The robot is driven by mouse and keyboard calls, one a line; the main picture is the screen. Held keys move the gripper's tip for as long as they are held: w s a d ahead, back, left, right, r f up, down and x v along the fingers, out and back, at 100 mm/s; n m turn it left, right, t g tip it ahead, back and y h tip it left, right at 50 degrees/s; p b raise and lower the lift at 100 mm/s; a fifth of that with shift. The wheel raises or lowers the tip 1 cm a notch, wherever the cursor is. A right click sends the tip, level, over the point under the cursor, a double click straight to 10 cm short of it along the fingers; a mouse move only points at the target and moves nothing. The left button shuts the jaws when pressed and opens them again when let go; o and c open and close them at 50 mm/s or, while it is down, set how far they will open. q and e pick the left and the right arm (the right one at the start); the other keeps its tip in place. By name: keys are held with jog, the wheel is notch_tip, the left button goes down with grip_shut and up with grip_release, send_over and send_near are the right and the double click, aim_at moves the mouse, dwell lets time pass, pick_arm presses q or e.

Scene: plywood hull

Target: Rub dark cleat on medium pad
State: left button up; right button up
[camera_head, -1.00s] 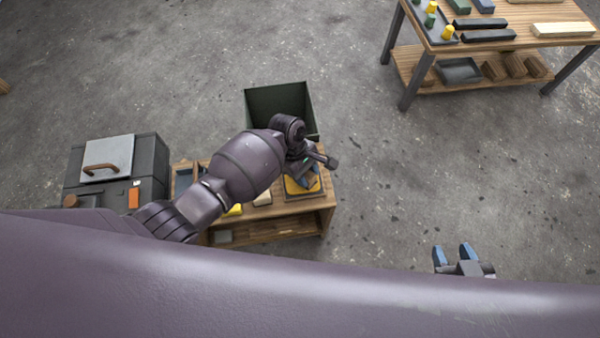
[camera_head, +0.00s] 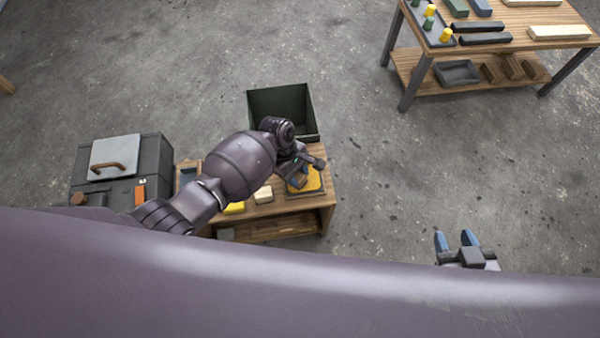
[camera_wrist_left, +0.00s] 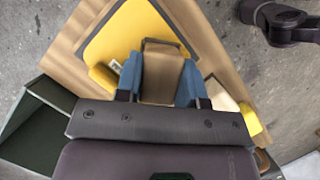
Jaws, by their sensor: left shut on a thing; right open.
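My left gripper (camera_head: 299,178) is over the right end of the low wooden bench. In the left wrist view its blue fingers (camera_wrist_left: 160,78) are shut on a brown wooden cleat (camera_wrist_left: 163,75), with a dark edge at its far end. A yellow pad with a dark border (camera_wrist_left: 128,32) lies flat under and beyond the cleat; it also shows in the head view (camera_head: 312,181). The cleat overlaps the pad in view; I cannot tell whether they touch. My right gripper (camera_head: 455,238) is open and empty over the floor at the right.
A dark green open bin (camera_head: 283,92) stands behind the bench (camera_head: 290,207). A yellow block (camera_head: 233,208) and a cream block (camera_head: 264,194) lie left of the pad. A dark grey box (camera_head: 152,160) stands at the left. Another table (camera_head: 550,18) is at the upper right.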

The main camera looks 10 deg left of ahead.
aim_at(313, 182)
pick_arm(q)
jog(key=shift+w+d+f, duration=0.15)
jog(key=shift+w+d, duration=0.05)
jog(key=shift+d, duration=0.7)
jog(key=shift+w+d+f, duration=0.1)
jog(key=shift+w+d, duration=0.1)
jog(key=shift+d, duration=0.65)
jog(key=shift+s+a+r+p, duration=0.1)
jog(key=shift+s+a+p, duration=0.05)
jog(key=shift+a, duration=0.35)
jog(key=shift+s+a+r+p, duration=0.1)
jog(key=shift+a+p, duration=0.05)
jog(key=shift+a, duration=0.35)
jog(key=shift+s+a+f+p, duration=0.1)
jog(key=shift+s+a+p, duration=0.05)
jog(key=shift+a, duration=0.25)
jog(key=shift+s+a+p, duration=0.1)
jog(key=shift+a+p, duration=0.05)
jog(key=shift+a, duration=0.25)
jog(key=shift+w+d, duration=0.2)
jog(key=shift+d, duration=0.6)
jog(key=shift+w+d, duration=0.2)
jog(key=shift+d, duration=0.6)
jog(key=shift+w+d, duration=0.15)
jog(key=shift+d, duration=0.1)
jog(key=shift+a, duration=0.1)
